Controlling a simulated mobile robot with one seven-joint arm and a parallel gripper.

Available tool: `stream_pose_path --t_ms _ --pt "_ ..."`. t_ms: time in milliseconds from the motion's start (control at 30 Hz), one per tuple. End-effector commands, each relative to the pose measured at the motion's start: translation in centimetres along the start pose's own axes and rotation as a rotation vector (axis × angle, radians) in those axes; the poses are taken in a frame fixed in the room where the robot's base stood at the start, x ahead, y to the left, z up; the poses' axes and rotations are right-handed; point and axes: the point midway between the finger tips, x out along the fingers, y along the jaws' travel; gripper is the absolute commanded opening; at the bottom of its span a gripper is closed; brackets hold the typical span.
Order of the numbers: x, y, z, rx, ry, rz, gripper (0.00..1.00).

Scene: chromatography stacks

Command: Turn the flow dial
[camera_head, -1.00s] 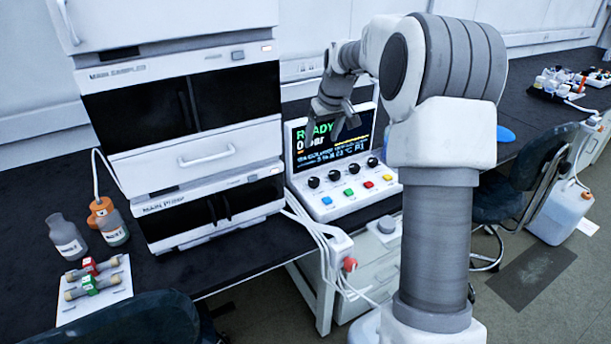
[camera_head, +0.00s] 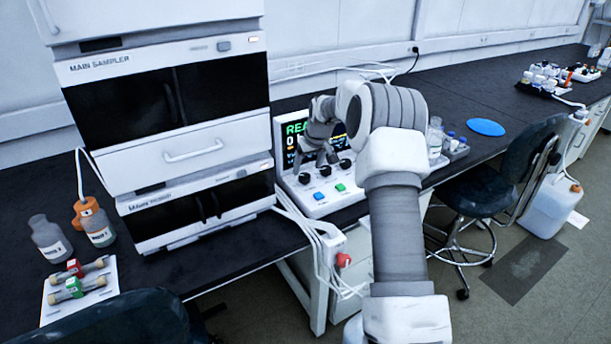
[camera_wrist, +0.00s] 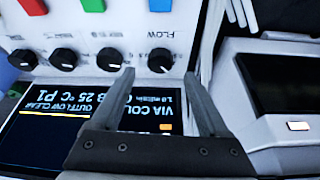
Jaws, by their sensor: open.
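The control box has a screen and a row of black dials. In the wrist view, seen upside down, the flow dial (camera_wrist: 160,60) is the rightmost, beside the printed word FLOW. It also shows at the left end of the row in the head view (camera_head: 304,178). My gripper (camera_wrist: 161,73) is open and empty. In the wrist view its fingertips appear on either side of the flow dial, slightly short of it; contact cannot be told. In the head view my gripper (camera_head: 320,160) is in front of the screen (camera_head: 289,150), close above the dials, and my arm hides the box's right part.
Other dials (camera_wrist: 109,58) sit close beside the flow dial. Blue (camera_wrist: 160,5), green (camera_wrist: 92,5) and red (camera_wrist: 33,6) buttons line the panel. The sampler and pump stack (camera_head: 165,150) stands left of the box. A clear bottle (camera_head: 434,138) stands right of my arm.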

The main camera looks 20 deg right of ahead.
Motion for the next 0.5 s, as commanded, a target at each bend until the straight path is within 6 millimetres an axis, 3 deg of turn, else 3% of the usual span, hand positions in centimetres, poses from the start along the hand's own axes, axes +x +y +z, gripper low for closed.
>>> stream_pose_path --t_ms 33,200,500 --pt "1.2 0.0 0.1 0.0 -0.002 -0.001 0.78" --pt "3.3 -0.1 0.0 -0.002 -0.001 0.0 0.78" --pt "4.3 0.0 -0.1 -0.002 0.001 0.001 0.78"
